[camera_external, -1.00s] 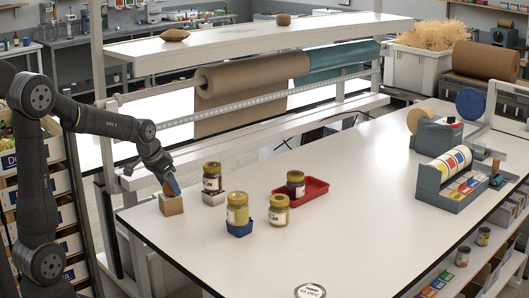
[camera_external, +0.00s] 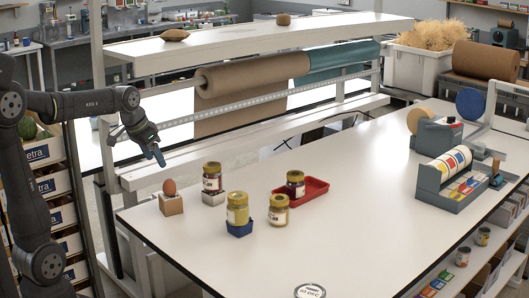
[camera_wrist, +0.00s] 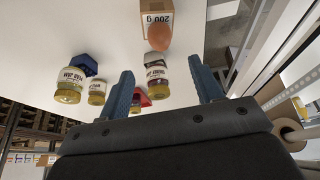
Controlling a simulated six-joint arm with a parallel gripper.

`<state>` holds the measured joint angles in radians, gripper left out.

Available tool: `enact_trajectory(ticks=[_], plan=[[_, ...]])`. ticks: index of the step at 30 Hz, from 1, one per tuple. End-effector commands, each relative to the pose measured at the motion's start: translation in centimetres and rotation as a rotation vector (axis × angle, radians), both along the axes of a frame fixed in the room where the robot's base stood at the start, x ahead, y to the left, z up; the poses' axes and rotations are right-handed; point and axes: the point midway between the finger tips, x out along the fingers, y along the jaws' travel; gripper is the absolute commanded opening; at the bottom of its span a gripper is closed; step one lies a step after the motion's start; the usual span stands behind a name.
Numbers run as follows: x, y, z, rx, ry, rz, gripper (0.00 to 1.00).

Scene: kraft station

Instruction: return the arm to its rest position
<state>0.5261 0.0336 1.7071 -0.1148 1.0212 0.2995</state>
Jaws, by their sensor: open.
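My gripper (camera_external: 160,158) is raised above the left end of the white table (camera_external: 330,240), clear of everything on it. In the wrist view its two blue fingers (camera_wrist: 165,88) stand wide apart with nothing held between them. Below it, a brown egg (camera_external: 169,187) sits upright on a small cardboard-coloured block (camera_external: 171,206) near the table's left edge. The egg also shows in the wrist view (camera_wrist: 159,38), against the block marked "200 g" (camera_wrist: 160,12).
Jars stand close by: one on a white block (camera_external: 212,178), one on a blue block (camera_external: 237,210), one on the table (camera_external: 279,212) and one on a red tray (camera_external: 295,184). A paper roll (camera_external: 225,80) hangs behind.

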Motion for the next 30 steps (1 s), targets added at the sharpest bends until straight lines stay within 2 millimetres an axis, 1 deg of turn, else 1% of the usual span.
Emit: enact_trajectory(ticks=[5, 8, 21, 26, 30], plan=[[0.1, -0.2, -0.6, 0.001, 0.002, 0.0, 0.6], [0.4, -0.5, -1.7, 0.002, 0.003, 0.0, 0.6], [2.7, -2.7, -9.4, 0.002, 0.005, -0.001, 0.6], [3.3, -3.3, -11.6, 0.002, 0.003, 0.0, 0.6], [3.3, -3.3, -9.9, -0.002, -0.002, 0.0, 0.6]])
